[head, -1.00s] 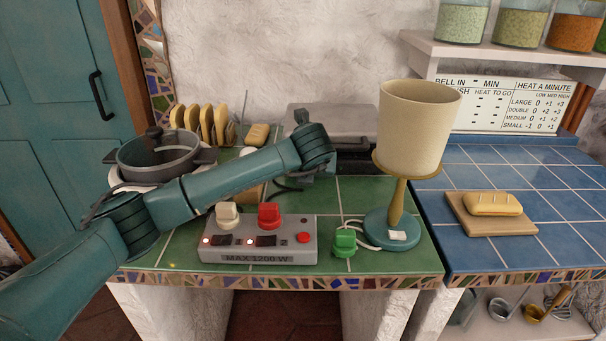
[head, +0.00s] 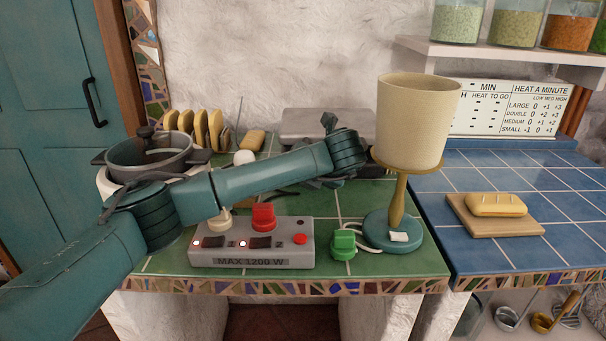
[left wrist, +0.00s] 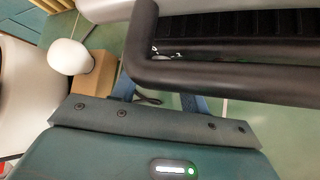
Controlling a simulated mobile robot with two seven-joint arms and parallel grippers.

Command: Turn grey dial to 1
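I cannot make out a grey dial in either view. A grey appliance (head: 318,124) stands at the back of the green counter, partly behind my left arm. My left gripper (head: 335,178) is in front of it, its fingers mostly hidden in the head view. In the left wrist view, a black bar handle (left wrist: 230,75) crosses close in front of my left gripper (left wrist: 160,98). Its two bluish fingers show apart, with green tile and a cable between them. A white rounded knob-like thing (left wrist: 68,57) is at upper left. My right gripper is not in view.
A grey power box (head: 250,261) with a red plug (head: 263,217) sits at the counter front, beside a green plug (head: 343,243) and a lamp (head: 412,125). A pot (head: 150,158) and toast rack (head: 205,128) stand at left. A printed chart (head: 515,105) stands behind the blue counter.

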